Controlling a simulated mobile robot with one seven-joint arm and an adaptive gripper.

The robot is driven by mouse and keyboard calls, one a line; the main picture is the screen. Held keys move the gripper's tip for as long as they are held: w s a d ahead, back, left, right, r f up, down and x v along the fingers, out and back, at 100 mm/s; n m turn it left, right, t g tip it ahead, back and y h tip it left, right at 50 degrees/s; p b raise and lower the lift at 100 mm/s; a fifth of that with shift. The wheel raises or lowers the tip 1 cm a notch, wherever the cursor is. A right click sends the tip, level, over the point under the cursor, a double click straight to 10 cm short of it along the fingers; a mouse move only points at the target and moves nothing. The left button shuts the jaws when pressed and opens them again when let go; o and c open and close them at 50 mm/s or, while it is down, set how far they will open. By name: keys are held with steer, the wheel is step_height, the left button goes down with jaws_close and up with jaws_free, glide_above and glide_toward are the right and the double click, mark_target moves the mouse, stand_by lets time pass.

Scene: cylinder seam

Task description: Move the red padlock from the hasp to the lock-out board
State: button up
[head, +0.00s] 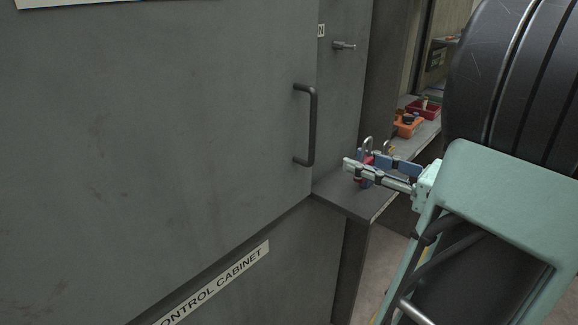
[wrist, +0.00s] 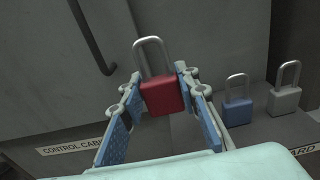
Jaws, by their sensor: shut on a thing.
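The red padlock (wrist: 162,96) is upright between the two fingers of my gripper (wrist: 162,84) in the wrist view, its silver shackle pointing up. The fingers are shut on its body from both sides. In the head view my gripper (head: 362,171) holds the red padlock (head: 367,160) above a grey ledge (head: 338,194), beside the cabinet; the fingers hide most of the padlock. A label ending in "ARD" (wrist: 303,149) is at the lower right of the wrist view, below the standing padlocks. I cannot make out the hasp clearly.
A blue padlock (wrist: 238,111) and a grey padlock (wrist: 285,98) stand to the right of the red one. The cabinet door (head: 180,110) has a dark handle (head: 312,125). A small metal peg (head: 344,45) sticks out behind.

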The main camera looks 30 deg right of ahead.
glide_above(350, 199)
steer(key=f, duration=0.4)
steer(key=shift+s+f+b, duration=0.2)
steer(key=shift+s+b, duration=0.05)
steer(key=shift+b, duration=0.15)
steer(key=shift+w+f+b, duration=0.2)
steer(key=shift+f+b, duration=0.2)
steer(key=shift+f, duration=1.25)
steer(key=shift+f, duration=0.15)
steer(key=o, duration=1.2)
